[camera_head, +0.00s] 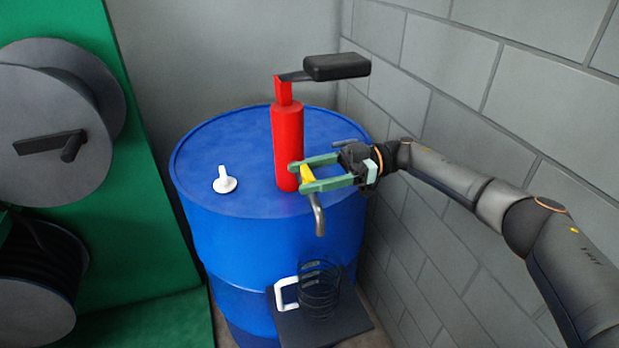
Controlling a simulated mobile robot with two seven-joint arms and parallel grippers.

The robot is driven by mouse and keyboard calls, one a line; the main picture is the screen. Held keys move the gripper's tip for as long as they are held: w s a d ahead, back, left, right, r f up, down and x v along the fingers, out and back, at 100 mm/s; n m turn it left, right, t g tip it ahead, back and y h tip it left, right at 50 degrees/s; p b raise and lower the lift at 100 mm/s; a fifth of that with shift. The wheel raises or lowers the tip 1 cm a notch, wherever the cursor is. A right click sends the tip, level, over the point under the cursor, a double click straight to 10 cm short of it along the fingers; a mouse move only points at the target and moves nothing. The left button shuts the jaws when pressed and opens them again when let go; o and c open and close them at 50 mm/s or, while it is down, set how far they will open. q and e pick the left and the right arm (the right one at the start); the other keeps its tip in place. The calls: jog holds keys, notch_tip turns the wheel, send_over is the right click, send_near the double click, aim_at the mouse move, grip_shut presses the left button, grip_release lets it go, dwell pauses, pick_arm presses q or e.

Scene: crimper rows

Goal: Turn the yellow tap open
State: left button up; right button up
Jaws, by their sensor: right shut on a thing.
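The yellow tap (307,174) is a small lever on the side of a red pump body (287,135), above a bent metal spout (318,215). The red pump stands upright on top of a blue drum (225,240) and has a black handle (337,67) at its top. My right gripper (300,176) reaches in from the right with its green fingers on either side of the yellow tap and is shut on it. The fingers hide part of the tap. My left gripper is not in view.
A small white fitting (225,181) stands on the drum top. Grey reels (40,120) on a green panel stand left; a block wall (540,85) is close on the right.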

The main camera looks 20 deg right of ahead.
jog(key=shift+a+r, duration=0.1)
jog(key=shift+r, duration=0.05)
jog(key=o, duration=1)
jog(key=shift+c, duration=0.2)
jog(key=o, duration=0.4)
jog(key=shift+w+d+b, duration=0.2)
jog(key=shift+d+b, duration=0.65)
jog(key=shift+d, duration=2.9)
